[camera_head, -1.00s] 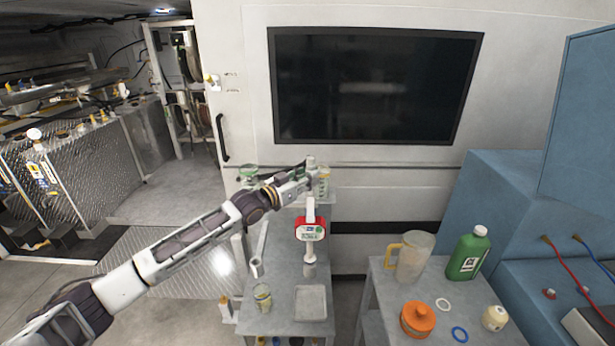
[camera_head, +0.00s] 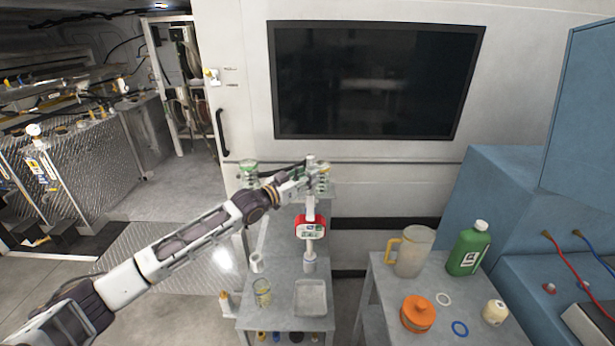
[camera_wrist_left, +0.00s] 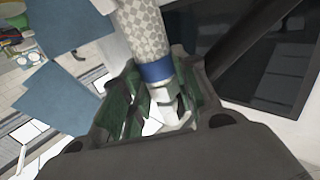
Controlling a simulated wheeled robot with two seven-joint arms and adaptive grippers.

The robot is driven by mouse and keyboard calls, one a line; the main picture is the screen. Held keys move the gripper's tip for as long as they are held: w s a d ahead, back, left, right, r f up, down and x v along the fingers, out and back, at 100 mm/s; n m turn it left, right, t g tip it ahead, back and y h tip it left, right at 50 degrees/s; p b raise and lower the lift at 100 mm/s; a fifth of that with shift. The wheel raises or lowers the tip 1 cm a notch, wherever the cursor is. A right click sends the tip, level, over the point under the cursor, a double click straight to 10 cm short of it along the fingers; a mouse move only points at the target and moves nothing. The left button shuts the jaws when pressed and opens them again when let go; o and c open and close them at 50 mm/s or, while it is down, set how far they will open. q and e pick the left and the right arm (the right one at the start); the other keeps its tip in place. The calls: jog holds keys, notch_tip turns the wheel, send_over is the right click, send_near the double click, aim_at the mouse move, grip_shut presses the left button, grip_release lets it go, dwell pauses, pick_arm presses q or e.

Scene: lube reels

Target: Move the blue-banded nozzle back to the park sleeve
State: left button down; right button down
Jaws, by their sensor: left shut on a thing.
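My left gripper (camera_head: 312,176) is shut on the upper part of the nozzle (camera_head: 310,207), which stands about upright with a red-and-white metered body (camera_head: 310,229). In the left wrist view a patterned pale grip with a blue band (camera_wrist_left: 157,72) sits between the fingers of my left gripper (camera_wrist_left: 155,105). The nozzle's lower end (camera_head: 310,265) is just behind a grey tray; I cannot tell whether it touches anything. A white tilted tube (camera_head: 256,262) stands to its left; I cannot tell whether it is the park sleeve. My right gripper is not in view.
The grey bench holds a shallow tray (camera_head: 310,312) and a glass jar (camera_head: 262,292). The right-hand table holds a jug (camera_head: 413,255), green bottle (camera_head: 469,250), orange container (camera_head: 417,314) and rings. A dark screen (camera_head: 375,80) is on the wall behind.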

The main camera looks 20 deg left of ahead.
pick_arm(q)
jog(key=shift+f, duration=0.25)
dwell(0.7)
jog(key=c, duration=1)
grip_release()
jog(key=shift+f, duration=0.15)
jog(key=shift+s, duration=0.1)
jog(key=shift+s, duration=0.1)
jog(key=v, duration=1.1)
jog(key=shift+s+a, duration=0.15)
jog(key=shift+s, duration=0.1)
dwell(0.5)
jog(key=shift+m, duration=0.3)
